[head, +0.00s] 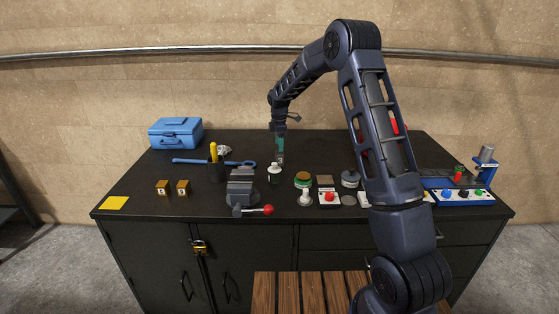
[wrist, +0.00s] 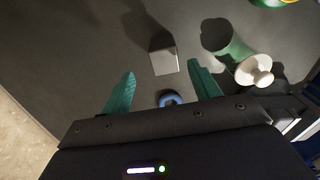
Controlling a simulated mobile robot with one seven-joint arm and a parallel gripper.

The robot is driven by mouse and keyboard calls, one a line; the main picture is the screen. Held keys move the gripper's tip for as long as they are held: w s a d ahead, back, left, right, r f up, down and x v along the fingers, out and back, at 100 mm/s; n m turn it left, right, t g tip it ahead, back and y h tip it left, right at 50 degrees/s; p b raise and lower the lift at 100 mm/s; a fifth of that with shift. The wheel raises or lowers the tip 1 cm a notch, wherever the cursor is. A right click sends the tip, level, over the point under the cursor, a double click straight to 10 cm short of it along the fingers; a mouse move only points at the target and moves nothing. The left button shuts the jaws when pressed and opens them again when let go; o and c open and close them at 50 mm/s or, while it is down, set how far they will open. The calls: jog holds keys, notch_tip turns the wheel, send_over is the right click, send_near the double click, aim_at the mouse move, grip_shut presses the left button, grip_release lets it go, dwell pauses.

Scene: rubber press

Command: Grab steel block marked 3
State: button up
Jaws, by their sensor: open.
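A grey metallic block (wrist: 164,61) stands on the dark bench top in the wrist view, with its pale face showing and a dark side or shadow behind it. No mark can be read on it. My gripper (wrist: 161,72) is open, with its two teal fingers on either side of the near end of the block; I cannot tell if they touch it. In the head view my gripper (head: 280,150) points down over the back middle of the bench. A small grey shape shows at its tips there, too small to make out.
A green bottle (wrist: 236,50) with a white cap stands close right of my gripper. A vise (head: 242,188) and two brown blocks (head: 162,187) are on the left; a blue toolbox (head: 176,133) stands at the back.

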aim_at(279, 159)
notch_tip(279, 159, down, 3)
jog(key=shift+f, duration=0.15)
jog(key=shift+s+f, duration=0.2)
jog(key=shift+f, duration=1.1)
jog(key=shift+s+f, duration=0.15)
jog(key=shift+f, duration=1.15)
grip_shut()
